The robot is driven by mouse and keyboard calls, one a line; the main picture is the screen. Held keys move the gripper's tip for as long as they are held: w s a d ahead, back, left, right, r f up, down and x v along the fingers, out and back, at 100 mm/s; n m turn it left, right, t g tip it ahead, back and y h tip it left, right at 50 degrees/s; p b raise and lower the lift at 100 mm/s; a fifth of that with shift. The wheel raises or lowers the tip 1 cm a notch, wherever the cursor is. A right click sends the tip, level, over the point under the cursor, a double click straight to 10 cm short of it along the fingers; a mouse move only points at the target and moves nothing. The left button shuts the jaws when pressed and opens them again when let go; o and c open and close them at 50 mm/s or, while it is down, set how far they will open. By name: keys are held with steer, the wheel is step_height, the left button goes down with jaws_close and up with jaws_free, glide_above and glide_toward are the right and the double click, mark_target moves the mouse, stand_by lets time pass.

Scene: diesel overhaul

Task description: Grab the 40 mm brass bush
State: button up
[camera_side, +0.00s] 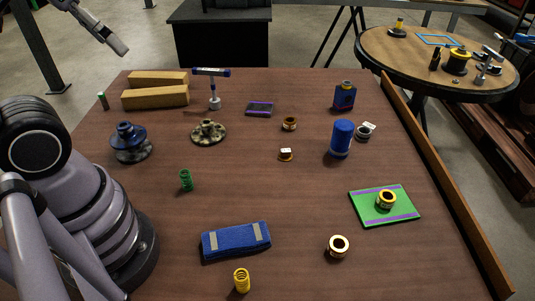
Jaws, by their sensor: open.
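Several brass-coloured bushes with dark bands are on the brown table. One bush (338,247) stands at the front right. Another bush (386,200) stands on a green mat (404,212) with purple stripes at the right. A third bush (289,124) stands near the back middle. A small brass piece (285,157) with a white top or tag sits just in front of that one. No size marking is readable, so I cannot tell which is the 40 mm bush. My gripper is not clearly in view; links of my arm fill the left edge.
A blue cylinder (342,137), a blue bottle (344,95) and a grey part (364,132) stand at the right. A blue pad (235,240), yellow spring (242,281) and green spring (186,180) are nearer. Flanged parts (208,131) and wooden blocks (155,96) are left. A wooden rail (437,165) edges the right.

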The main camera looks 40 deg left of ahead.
mark_target(334, 241)
steer(key=w+d+f+n+g+h, duration=0.4)
steer(key=w+d+f+h, duration=0.2)
steer(key=d, duration=0.3)
steer(key=w+d+f+n+g+h, duration=0.45)
steer(key=w+d+f, duration=0.2)
steer(key=d, duration=0.25)
steer(key=w+d+f+n+t+h, duration=0.1)
steer(key=w+f+n+t, duration=0.1)
steer(key=f+n, duration=0.2)
steer(key=w+d+f+n+t+h, duration=0.1)
steer(key=f+n, duration=0.3)
steer(key=f, duration=0.7)
steer(key=w+d+f+n+t+h, duration=0.1)
steer(key=w+f+n+t, duration=0.1)
steer(key=f, duration=0.6)
steer(key=shift+w+n+t, duration=0.35)
steer(key=shift+w+n, duration=0.1)
steer(key=shift+n, duration=0.5)
steer(key=x, duration=0.7)
steer(key=shift+d+f, duration=0.1)
steer(key=shift+f, duration=0.1)
steer(key=shift+x, duration=3.15)
steer(key=shift+c, duration=0.3)
